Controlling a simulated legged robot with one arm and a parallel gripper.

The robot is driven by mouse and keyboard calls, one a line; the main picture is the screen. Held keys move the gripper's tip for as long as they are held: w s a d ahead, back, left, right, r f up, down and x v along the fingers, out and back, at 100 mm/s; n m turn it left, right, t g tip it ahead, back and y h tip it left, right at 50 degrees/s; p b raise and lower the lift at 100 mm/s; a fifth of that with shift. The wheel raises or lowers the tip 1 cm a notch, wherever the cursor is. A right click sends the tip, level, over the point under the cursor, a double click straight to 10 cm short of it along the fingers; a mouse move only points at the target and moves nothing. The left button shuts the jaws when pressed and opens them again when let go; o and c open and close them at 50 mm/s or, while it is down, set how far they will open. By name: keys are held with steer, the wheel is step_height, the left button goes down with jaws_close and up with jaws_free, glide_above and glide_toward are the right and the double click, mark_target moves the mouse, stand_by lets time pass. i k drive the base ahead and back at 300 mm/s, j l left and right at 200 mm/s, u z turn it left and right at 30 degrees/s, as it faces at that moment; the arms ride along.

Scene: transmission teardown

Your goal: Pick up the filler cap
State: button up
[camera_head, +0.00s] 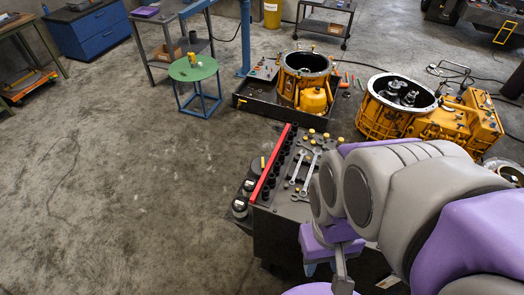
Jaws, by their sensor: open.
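I cannot single out the filler cap with certainty. A small yellow piece (191,57) with a dark part beside it sits on the round green stool (184,71) at the upper left; it may be the cap, but it is too small to tell. Several small yellow-topped pieces (311,131) also stand on the dark tool cart (281,201). My gripper (327,268) is at the lower middle right, beside the cart, partly hidden by my arm. Its jaws are open, and I see nothing held between them. It is far from the green stool.
The cart carries a red bar (271,165), wrenches (297,165) and sockets. Yellow transmission housings (305,80) (399,101) stand behind it. A blue post (245,40) rises right of the stool. A blue cabinet (90,30) stands upper left. The floor at left is clear.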

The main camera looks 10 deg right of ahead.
mark_target(258, 165)
steer(key=j, duration=0.15)
steer(key=z, duration=2.25)
steer(key=u, duration=2.2)
steer(key=i+j+z, duration=0.35)
steer(key=j, duration=0.3)
steer(key=i+j+z, duration=0.2)
steer(key=j, duration=0.2)
steer(key=j+z, duration=0.2)
steer(key=j, duration=0.15)
steer(key=i+j+z, duration=0.15)
steer(key=j, duration=0.25)
